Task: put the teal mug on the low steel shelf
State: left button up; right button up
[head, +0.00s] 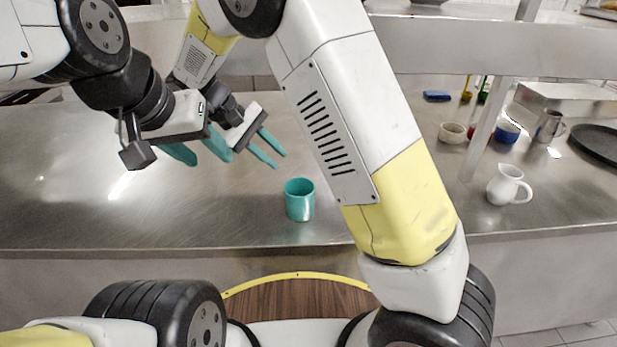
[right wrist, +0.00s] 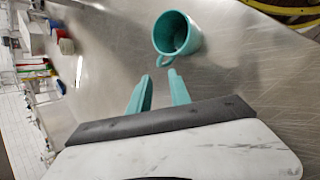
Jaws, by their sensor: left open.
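The teal mug (head: 299,203) stands upright on the steel counter in the head view, handle hidden. In the right wrist view the mug (right wrist: 186,33) is just beyond my right fingertips, its open mouth visible and its handle towards the gap between them. My right gripper (head: 280,160) is open and empty, up and left of the mug in the head view; its fingers also show in the right wrist view (right wrist: 159,77). My left gripper (head: 210,158) is open and empty, further left. A steel shelf (head: 480,45) runs across the back above the counter.
On the right of the counter (head: 70,200) are a white jug (head: 507,187), a steel pitcher (head: 548,127), a blue cup (head: 508,132), a pale bowl (head: 452,133) and a dark round pan (head: 597,143). A shelf post (head: 487,128) stands there. The counter's left part is clear.

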aim_at(299, 195)
jog(key=x, duration=0.8)
jog(key=shift+a, duration=0.1)
grip_shut()
dwell(1.3)
